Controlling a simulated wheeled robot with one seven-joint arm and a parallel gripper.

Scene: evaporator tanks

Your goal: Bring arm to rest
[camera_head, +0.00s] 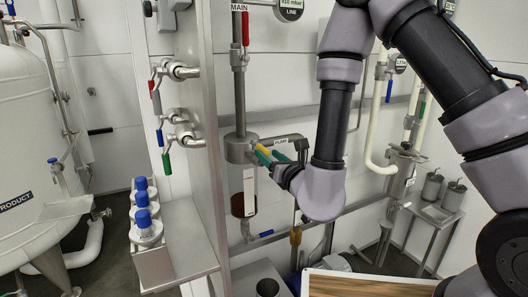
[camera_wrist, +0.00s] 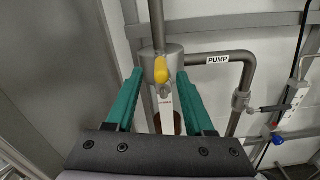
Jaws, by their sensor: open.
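My gripper (camera_head: 266,157) is at the end of my arm, which reaches from the upper right in the head view. It points left toward the metal cylinder (camera_head: 238,148) on the vertical pipe. In the wrist view my gripper (camera_wrist: 160,74) shows two green fingers spread apart with nothing clamped between them. A yellow valve handle (camera_wrist: 161,68) appears between the fingertips, in front of the cylinder; I cannot tell whether they touch it. The yellow handle is partly hidden by my gripper in the head view.
A steel post (camera_head: 205,130) with coloured valve levers stands left of my gripper. Blue-capped bottles (camera_head: 146,228) stand on a shelf beside the white product tank (camera_head: 28,140). The PUMP pipe (camera_wrist: 238,58) runs right of the cylinder. A wood-topped surface (camera_head: 365,287) is at the bottom.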

